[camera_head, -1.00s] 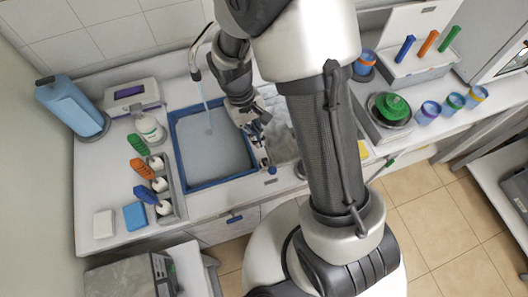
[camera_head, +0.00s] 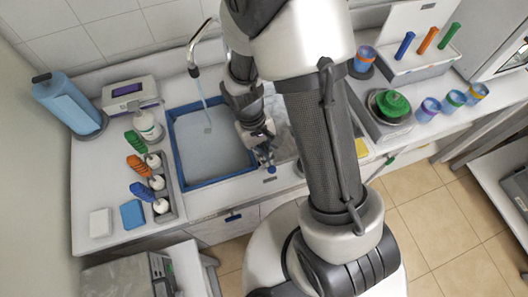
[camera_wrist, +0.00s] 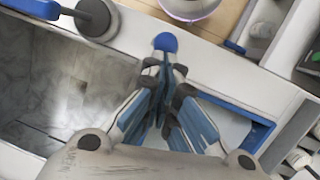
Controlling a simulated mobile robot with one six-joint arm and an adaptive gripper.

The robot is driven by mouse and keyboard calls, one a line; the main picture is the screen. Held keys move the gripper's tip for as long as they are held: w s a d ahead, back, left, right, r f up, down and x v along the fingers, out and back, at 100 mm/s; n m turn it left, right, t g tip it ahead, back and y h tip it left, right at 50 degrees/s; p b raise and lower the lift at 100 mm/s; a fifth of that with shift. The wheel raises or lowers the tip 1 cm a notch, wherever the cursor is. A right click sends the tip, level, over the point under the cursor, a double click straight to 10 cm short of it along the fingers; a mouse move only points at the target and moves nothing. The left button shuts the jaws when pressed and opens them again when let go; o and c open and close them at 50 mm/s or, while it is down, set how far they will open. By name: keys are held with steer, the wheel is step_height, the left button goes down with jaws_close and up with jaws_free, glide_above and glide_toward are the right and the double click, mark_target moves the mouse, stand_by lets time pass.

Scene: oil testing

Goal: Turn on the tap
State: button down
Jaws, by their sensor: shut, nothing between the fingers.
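The tap (camera_head: 194,62) is a curved metal spout at the back of the sink. A thin stream of water (camera_head: 203,100) runs from it into the blue-rimmed basin (camera_head: 176,160). A small blue knob (camera_head: 271,170) sits on the counter's front edge; it also shows in the wrist view (camera_wrist: 165,42). My gripper (camera_head: 268,160) is over the right side of the sink, close to this knob. In the wrist view the fingertips (camera_wrist: 164,68) are together and empty, just short of the knob; I cannot tell whether they touch it.
Left of the basin are a rack (camera_head: 168,188) with colored-handled items, a white bottle (camera_head: 148,127), and white and blue blocks. A blue paper roll (camera_head: 66,103) stands at the back left. Right of my arm are a green-topped device (camera_head: 391,104) and several colored cups.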

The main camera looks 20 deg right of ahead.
steer(key=w+p+v, duration=0.1)
steer(key=p+v, duration=0.2)
steer(key=v, duration=1)
steer(key=shift+w+p, duration=0.35)
stand_by(0.4)
steer(key=shift+a+f, duration=0.1)
